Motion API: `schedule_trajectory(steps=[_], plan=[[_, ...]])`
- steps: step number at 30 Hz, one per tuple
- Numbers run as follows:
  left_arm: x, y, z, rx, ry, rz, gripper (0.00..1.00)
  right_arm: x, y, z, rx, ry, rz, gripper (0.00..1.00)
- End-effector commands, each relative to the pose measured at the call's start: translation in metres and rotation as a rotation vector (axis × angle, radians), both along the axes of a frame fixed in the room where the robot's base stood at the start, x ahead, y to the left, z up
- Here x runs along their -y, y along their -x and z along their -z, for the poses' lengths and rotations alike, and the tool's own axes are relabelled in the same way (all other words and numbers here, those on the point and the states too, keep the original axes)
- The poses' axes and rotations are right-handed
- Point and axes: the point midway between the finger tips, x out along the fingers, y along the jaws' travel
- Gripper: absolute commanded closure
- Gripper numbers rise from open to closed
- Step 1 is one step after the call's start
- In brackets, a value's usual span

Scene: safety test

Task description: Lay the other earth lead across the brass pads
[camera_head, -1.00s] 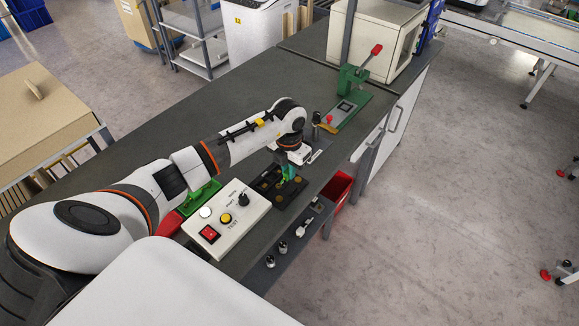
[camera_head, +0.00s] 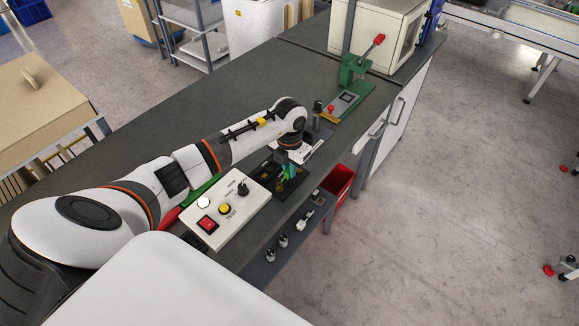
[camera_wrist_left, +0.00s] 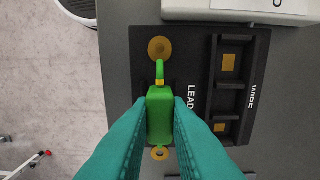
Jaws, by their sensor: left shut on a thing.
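My left gripper (camera_head: 289,172) is shut on a green earth lead, low over the black fixture (camera_head: 267,171). In the left wrist view the green lead (camera_wrist_left: 160,117) sits between the two teal fingers (camera_wrist_left: 160,110). Its thin green end reaches the lower edge of a round brass pad (camera_wrist_left: 159,47) on the black fixture (camera_wrist_left: 190,36). A brass ring (camera_wrist_left: 160,154) shows past its other end; I cannot tell whether it is a pad or the lead's terminal. Contact with the fixture is unclear.
A white test box (camera_head: 222,212) with a red switch and knobs stands close beside the fixture. A green press (camera_head: 352,82) with a red handle stands farther back. A red bin (camera_head: 340,184) is below the bench's front edge. The dark bench top (camera_head: 150,125) behind my arm is clear.

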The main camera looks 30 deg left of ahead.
Motion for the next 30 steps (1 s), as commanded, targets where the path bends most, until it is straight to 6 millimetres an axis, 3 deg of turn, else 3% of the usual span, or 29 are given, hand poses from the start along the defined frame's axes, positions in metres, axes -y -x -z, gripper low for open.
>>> schedule_trajectory(steps=[30], plan=[[0.0002,0.0001,0.0044,0.001,0.000,0.000,1.00,-0.0032,-0.0021,0.0054,0.003,-0.004,0.002,0.43]])
